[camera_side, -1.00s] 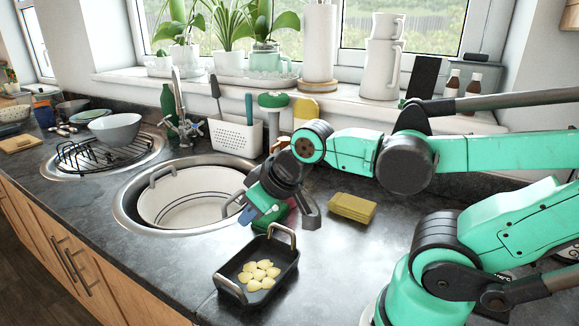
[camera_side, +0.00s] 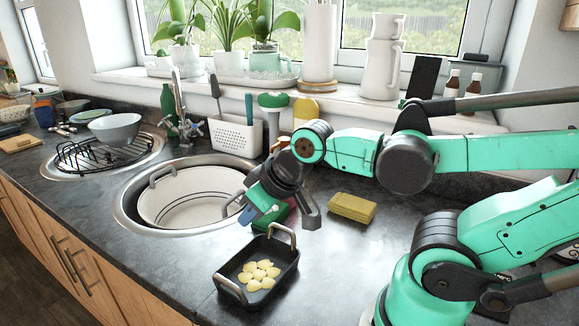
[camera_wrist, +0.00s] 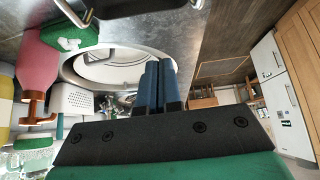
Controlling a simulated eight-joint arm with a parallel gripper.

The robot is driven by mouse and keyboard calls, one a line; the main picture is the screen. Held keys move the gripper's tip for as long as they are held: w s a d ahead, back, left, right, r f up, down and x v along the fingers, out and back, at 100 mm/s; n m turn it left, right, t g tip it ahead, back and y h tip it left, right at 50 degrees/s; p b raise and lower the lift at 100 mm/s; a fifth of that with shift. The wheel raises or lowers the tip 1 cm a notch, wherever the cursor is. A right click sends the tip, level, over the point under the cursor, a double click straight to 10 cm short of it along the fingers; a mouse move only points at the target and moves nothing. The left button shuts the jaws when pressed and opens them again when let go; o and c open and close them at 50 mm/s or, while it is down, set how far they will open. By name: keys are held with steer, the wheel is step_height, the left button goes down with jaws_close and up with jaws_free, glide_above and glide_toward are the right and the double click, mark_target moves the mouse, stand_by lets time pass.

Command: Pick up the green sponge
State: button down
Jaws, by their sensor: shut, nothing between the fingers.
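The green sponge (camera_wrist: 68,36) lies on the dark counter beside the sink rim, at the upper left of the wrist view. In the side view, a small green part of it (camera_side: 272,217) shows behind my gripper, which hides most of it. My gripper (camera_side: 247,214) hangs by the right edge of the round sink, above the counter. In the wrist view its two blue fingers (camera_wrist: 157,84) are together with nothing between them. They are apart from the sponge, which is to their left in that view.
A dark tray (camera_side: 229,285) with yellow pieces stands in front of my gripper. A yellow sponge (camera_side: 352,207) lies to the right. The round sink (camera_side: 125,207) holds a white basin (camera_side: 196,203). A white perforated caddy (camera_side: 236,137) stands behind. A pink-red bottle (camera_wrist: 38,62) is near the green sponge.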

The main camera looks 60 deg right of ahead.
jaws_free()
stand_by(0.3)
steer(key=m+g+h, duration=0.4)
steer(key=m+g, duration=0.3)
steer(key=m, duration=1.1)
glide_toward(270, 211)
steer(key=x, duration=0.5)
steer(key=shift+w+d, duration=0.15)
steer(key=shift+w, duration=0.15)
steer(key=shift+d+f+h, duration=0.3)
steer(key=shift+f, duration=0.2)
steer(key=shift+x, duration=2.3)
